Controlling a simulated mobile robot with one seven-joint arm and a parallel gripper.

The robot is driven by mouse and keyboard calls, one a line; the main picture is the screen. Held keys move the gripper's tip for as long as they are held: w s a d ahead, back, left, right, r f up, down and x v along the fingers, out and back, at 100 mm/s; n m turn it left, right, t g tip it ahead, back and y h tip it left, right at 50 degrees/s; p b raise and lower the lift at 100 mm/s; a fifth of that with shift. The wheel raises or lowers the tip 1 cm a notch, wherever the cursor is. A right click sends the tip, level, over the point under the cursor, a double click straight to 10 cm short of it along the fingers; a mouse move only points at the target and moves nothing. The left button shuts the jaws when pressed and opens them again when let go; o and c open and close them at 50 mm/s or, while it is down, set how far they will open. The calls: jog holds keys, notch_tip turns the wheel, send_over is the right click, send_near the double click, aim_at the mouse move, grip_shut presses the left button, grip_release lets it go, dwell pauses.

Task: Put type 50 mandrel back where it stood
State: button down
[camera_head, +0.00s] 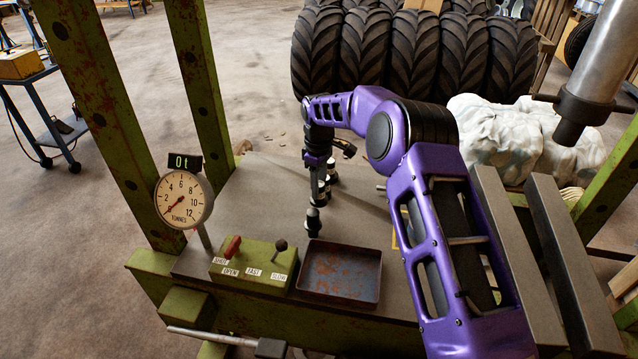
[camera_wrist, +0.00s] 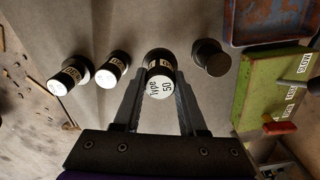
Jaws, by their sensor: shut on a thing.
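The type 50 mandrel (camera_wrist: 160,86) is a dark cylinder with a white end marked "Type 50". In the wrist view it sits between the two fingers of my gripper (camera_wrist: 157,105), which is shut on it. I cannot tell whether its foot touches the bench. In the head view my gripper (camera_head: 318,160) points down over the bench, and the held mandrel is hard to make out among the dark pieces there.
Two other labelled mandrels, one far left (camera_wrist: 70,78) and one nearer (camera_wrist: 113,70), stand left of it. A dark round piece (camera_wrist: 211,57) stands to its right. Beyond are a rusty tray (camera_head: 340,293) and a green control box (camera_head: 254,268). A gauge (camera_head: 184,202) stands left.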

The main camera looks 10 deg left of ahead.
aim_at(319, 200)
jog(key=shift+f+b, duration=1.2)
jog(key=shift+f, duration=1.35)
jog(key=shift+f, duration=0.25)
jog(key=shift+c, duration=1.9)
grip_release()
notch_tip(319, 200, up, 17)
jog(key=p, duration=0.2)
jog(key=shift+r, duration=0.2)
